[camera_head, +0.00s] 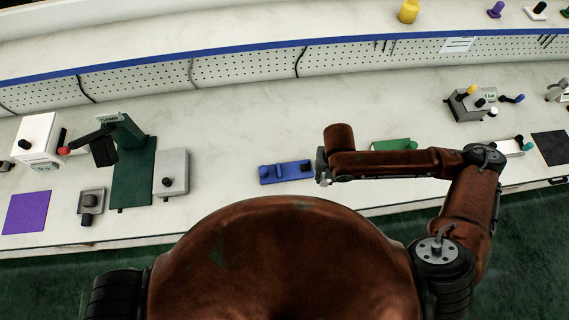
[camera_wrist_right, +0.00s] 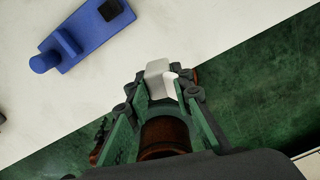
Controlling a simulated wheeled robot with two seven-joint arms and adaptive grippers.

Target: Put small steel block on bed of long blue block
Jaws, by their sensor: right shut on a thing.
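The long blue block (camera_head: 286,172) lies on the bench, just left of my right gripper in the head view. It shows at the upper left of the right wrist view (camera_wrist_right: 84,34), with a raised part, a round knob at one end and a dark square recess at the other. My right gripper (camera_head: 322,170) is shut on the small steel block, a pale grey piece (camera_wrist_right: 157,74) between the fingertips in the wrist view (camera_wrist_right: 158,90). The steel block and the blue block are apart. My left gripper is out of view.
A green block (camera_head: 390,144) lies behind my right forearm. A grey plate (camera_head: 174,162) and a dark green fixture (camera_head: 132,185) stand to the left, with a purple mat (camera_head: 27,212) beyond. The bench (camera_head: 238,150) around the blue block is clear.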

